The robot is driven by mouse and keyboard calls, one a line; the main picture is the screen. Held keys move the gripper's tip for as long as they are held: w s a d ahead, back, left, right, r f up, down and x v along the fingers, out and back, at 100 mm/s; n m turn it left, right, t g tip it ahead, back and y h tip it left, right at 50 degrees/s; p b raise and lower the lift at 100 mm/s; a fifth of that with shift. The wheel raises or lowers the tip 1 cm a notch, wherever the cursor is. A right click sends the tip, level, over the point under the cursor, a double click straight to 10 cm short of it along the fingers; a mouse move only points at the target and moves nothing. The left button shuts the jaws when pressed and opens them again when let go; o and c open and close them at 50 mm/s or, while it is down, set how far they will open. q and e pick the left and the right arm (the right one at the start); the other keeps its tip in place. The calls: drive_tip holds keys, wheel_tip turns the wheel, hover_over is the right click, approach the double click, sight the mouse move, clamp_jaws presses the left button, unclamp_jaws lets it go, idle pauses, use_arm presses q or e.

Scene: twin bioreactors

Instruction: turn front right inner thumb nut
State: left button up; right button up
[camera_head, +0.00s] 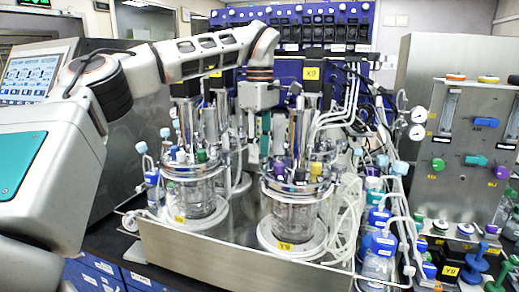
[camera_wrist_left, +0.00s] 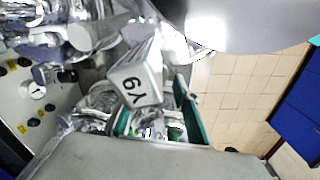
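The front right bioreactor (camera_head: 293,212) is a glass vessel with a shiny metal lid (camera_head: 297,183), standing on a white round base with a yellow label. Small fittings and thumb nuts crowd its lid; I cannot single out the front right inner thumb nut. My left gripper (camera_head: 259,138) points down just behind and left of this lid, among tall metal tubes. In the left wrist view my left gripper (camera_wrist_left: 155,125) shows its teal-edged fingers apart, with glassware and fittings beyond them. The fingertips are partly hidden, and I see nothing held. My right gripper is not in view.
The front left bioreactor (camera_head: 194,190) stands close by in the same metal tray (camera_head: 210,250). Clear tubing and blue-capped bottles (camera_head: 380,243) crowd the right side. A control panel (camera_head: 470,150) stands farther right. In the wrist view, a labelled white block (camera_wrist_left: 137,78) is near the fingers.

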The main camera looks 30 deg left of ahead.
use_arm(q)
drive_tip(key=shift+r, duration=0.1)
wheel_tip(320, 180, up, 12)
idle(0.5)
drive_tip(key=shift+s, duration=0.1)
idle(0.5)
